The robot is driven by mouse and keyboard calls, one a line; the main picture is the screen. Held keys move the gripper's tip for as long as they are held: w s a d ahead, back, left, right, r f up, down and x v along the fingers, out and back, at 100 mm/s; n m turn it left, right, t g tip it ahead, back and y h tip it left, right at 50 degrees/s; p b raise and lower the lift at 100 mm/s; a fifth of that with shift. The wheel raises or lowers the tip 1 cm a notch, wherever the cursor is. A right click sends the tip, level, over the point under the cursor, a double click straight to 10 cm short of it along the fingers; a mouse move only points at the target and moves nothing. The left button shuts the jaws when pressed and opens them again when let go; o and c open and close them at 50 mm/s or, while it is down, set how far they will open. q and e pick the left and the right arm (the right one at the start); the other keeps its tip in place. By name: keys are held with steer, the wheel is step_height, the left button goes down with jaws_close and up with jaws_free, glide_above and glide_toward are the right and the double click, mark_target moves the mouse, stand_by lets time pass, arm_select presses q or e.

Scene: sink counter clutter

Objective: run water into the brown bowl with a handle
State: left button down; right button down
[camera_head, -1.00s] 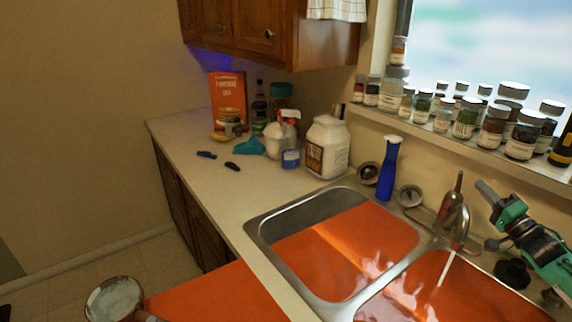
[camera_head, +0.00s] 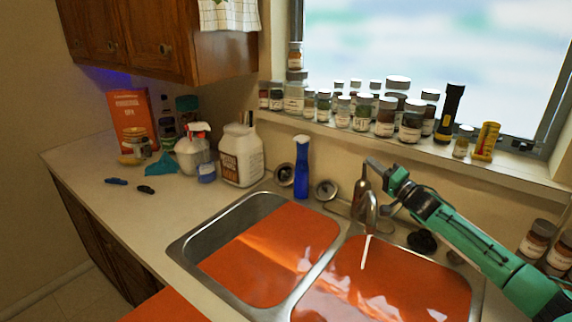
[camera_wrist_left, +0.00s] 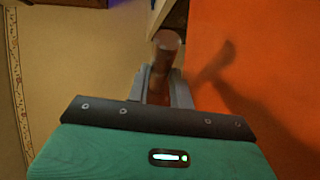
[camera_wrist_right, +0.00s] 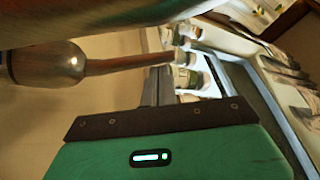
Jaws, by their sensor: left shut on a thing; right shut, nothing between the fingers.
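The brown bowl is out of the head view. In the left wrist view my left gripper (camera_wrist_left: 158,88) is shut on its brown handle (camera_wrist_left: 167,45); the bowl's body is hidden. The metal faucet (camera_head: 371,212) stands behind the sink, and a thin pale water stream (camera_head: 366,251) falls from its spout into the right basin (camera_head: 400,285). My right gripper (camera_head: 372,163) is shut and empty, close beside the top of the upright faucet lever (camera_head: 362,185). The lever also shows in the right wrist view (camera_wrist_right: 115,65); contact is unclear.
Several spice jars (camera_head: 385,117) and a black flashlight (camera_head: 450,112) line the sill. The counter's front left (camera_head: 130,220) is clear.

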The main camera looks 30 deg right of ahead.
steer(key=shift+s+a+f+n+t+y+b, duration=0.15)
steer(key=shift+s+a+f+n+y+b, duration=0.15)
steer(key=shift+n, duration=0.3)
steer(key=shift+s+a+f+n+t+y+b, duration=0.15)
steer(key=shift+a+n+y+b, duration=0.1)
steer(key=shift+n+y, duration=0.25)
steer(key=shift+r, duration=0.1)
